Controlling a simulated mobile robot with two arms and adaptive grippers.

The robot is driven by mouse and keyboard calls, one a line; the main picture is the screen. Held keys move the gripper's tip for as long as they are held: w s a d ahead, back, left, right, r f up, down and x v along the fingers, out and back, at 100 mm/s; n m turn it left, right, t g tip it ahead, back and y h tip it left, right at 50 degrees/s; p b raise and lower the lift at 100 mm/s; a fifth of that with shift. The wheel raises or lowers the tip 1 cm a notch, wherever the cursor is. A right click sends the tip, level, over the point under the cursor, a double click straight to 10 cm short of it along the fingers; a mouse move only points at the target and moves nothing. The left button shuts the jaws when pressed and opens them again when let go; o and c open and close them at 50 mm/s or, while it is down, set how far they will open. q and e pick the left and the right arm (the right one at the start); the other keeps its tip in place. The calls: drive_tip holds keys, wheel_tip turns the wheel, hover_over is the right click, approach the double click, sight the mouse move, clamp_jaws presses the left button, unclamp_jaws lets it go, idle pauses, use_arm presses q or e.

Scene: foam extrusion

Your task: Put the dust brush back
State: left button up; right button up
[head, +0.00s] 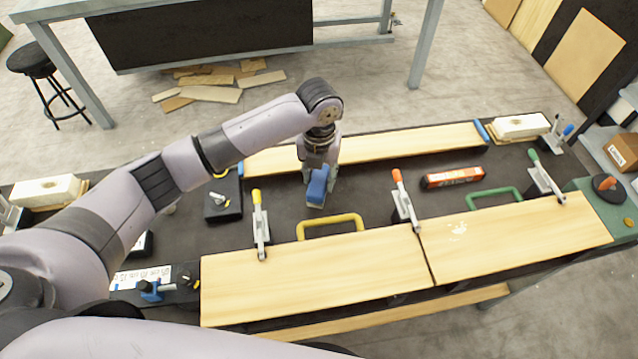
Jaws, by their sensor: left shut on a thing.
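My left gripper (319,165) points down over the dark bench top, behind the yellow handle. It is shut on a blue thing with a paler lower end, which I take to be the dust brush (317,188). The fingers hide its upper part. I cannot tell whether its lower end touches the bench. My right gripper is not in view.
Two wooden boards (315,280) lie along the front, with toggle clamps (405,200) and a yellow handle (331,222) and green handle (494,193) behind them. An orange-black block (453,177) lies right of the gripper. A long board (410,144) runs behind.

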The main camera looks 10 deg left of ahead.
sight(319, 188)
use_arm(q)
wheel_tip(319, 188, down, 4)
drive_tip(key=shift+f+p, duration=0.1)
drive_tip(key=shift+p, duration=0.2)
drive_tip(key=shift+f, duration=0.2)
drive_tip(key=shift+f, duration=0.15)
drive_tip(key=o, duration=1.2)
